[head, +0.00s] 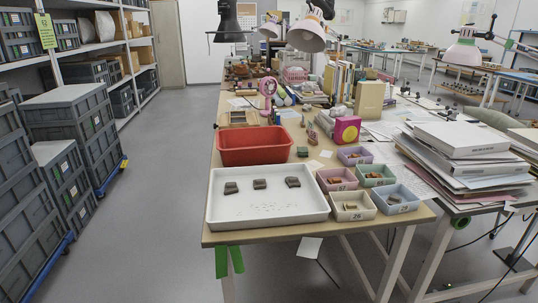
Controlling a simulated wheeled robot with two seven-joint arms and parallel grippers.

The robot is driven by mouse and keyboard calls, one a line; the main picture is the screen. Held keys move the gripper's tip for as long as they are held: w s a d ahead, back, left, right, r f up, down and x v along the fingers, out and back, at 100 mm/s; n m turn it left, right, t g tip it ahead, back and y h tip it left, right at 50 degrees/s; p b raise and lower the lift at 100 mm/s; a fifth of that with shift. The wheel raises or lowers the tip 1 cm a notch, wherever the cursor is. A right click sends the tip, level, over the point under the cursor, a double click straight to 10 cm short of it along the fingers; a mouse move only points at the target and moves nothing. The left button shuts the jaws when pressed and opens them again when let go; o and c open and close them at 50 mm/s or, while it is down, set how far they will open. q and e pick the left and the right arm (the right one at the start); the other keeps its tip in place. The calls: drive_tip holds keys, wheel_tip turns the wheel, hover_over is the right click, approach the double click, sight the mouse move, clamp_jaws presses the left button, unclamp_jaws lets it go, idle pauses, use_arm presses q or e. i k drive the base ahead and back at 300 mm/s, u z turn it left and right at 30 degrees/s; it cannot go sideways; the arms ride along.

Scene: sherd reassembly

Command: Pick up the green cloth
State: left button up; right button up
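Two green strips (228,261) hang down below the front left edge of the table, beside a table leg. They look like the green cloth, though I cannot tell whether they are one piece or how they are attached. A small dark green item (302,151) lies right of the red tub; it is too small to tell what it is. Neither of my grippers is in view.
A white tray (222,213) with three dark sherds stands at the front of the table (415,218). Behind it is an empty red tub (253,145). Small numbered boxes (352,206) stand to the right. Grey crates (75,121) line the left; the floor between is clear.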

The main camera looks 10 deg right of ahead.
sight(303, 151)
drive_tip(key=u, duration=1.1)
drive_tip(key=i, duration=4)
drive_tip(key=z, duration=1.2)
